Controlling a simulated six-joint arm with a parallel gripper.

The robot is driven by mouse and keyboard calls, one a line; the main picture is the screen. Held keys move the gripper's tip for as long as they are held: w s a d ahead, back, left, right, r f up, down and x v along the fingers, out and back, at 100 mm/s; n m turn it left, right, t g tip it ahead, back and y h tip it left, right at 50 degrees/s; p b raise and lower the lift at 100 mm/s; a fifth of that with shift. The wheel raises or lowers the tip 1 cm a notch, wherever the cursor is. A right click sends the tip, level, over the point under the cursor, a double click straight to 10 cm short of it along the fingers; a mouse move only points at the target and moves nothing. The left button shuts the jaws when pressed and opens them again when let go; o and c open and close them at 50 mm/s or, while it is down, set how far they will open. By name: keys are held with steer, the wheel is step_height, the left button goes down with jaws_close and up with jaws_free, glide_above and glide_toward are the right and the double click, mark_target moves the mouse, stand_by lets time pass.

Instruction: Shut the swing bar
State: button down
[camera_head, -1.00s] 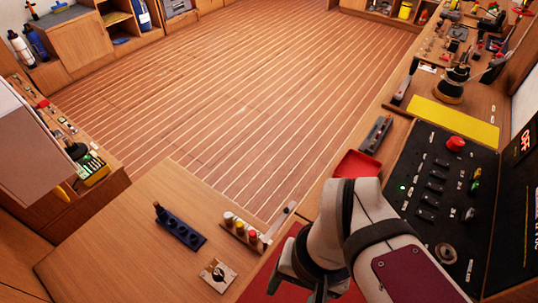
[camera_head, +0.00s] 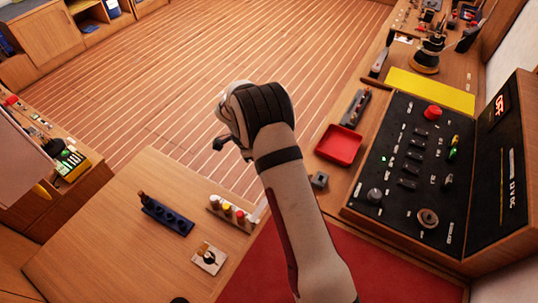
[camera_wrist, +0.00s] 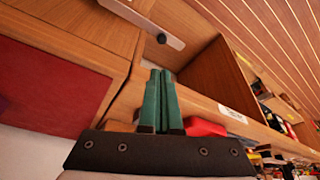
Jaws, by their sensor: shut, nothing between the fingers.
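A pale flat bar (camera_wrist: 135,20) with a dark round knob near its end, which looks like the swing bar, shows at the top of the wrist view, beside a wooden edge. It is apart from my fingers. In the head view my forearm hides most of the area around it, so I cannot tell its full angle. My gripper (camera_wrist: 161,98) has green fingers, closed together and empty. In the head view the gripper's dark end (camera_head: 219,144) shows over the floor, beyond the front table's edge. A small grey bracket (camera_head: 319,180) sits on the right bench's edge.
A red tray (camera_head: 339,146) and a black control panel (camera_head: 405,165) are on the right bench. The front table holds a blue rack (camera_head: 167,216), several small bottles (camera_head: 230,210) and a switch plate (camera_head: 209,258). The striped floor (camera_head: 190,90) beyond is clear.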

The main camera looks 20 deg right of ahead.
steer(key=x, duration=1)
steer(key=shift+f, duration=0.2)
steer(key=shift+w+a, duration=0.25)
steer(key=shift+w, duration=0.05)
